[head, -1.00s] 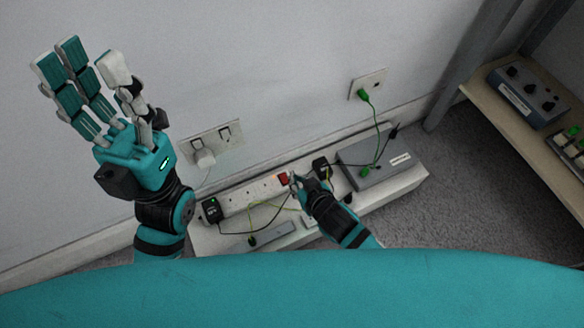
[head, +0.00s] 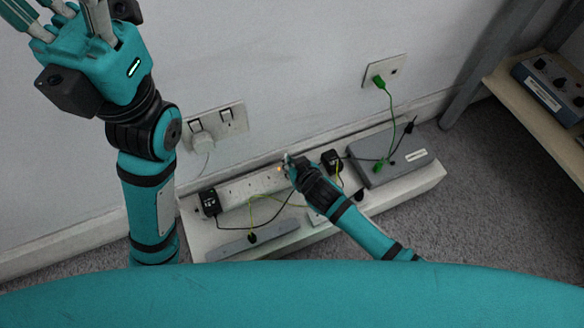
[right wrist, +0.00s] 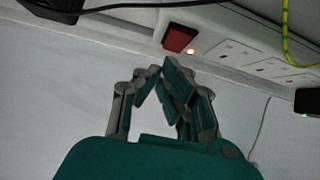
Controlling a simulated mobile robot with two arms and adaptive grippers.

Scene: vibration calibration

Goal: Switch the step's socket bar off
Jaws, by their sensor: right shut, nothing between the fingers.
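The white socket bar (head: 240,188) lies on the low step (head: 205,240) against the wall. Its red switch (right wrist: 180,38) shows at the bar's end in the right wrist view, with a small lit orange-white lamp (right wrist: 190,52) beside it. In the head view my right gripper (head: 287,158) covers the switch, and an orange glow shows beside the fingers. The right gripper is shut and empty, its fingertips (right wrist: 167,72) just below the switch in the wrist view; I cannot tell whether they touch. My left gripper (head: 70,25) is raised at upper left, fingers spread, tips cut off.
Black plugs (head: 209,201) and cables cross the step. A grey box (head: 392,160) with a green lead stands at its right end. Wall sockets (head: 215,126) and a single outlet (head: 385,71) are above. A shelf (head: 500,85) with instruments is at right.

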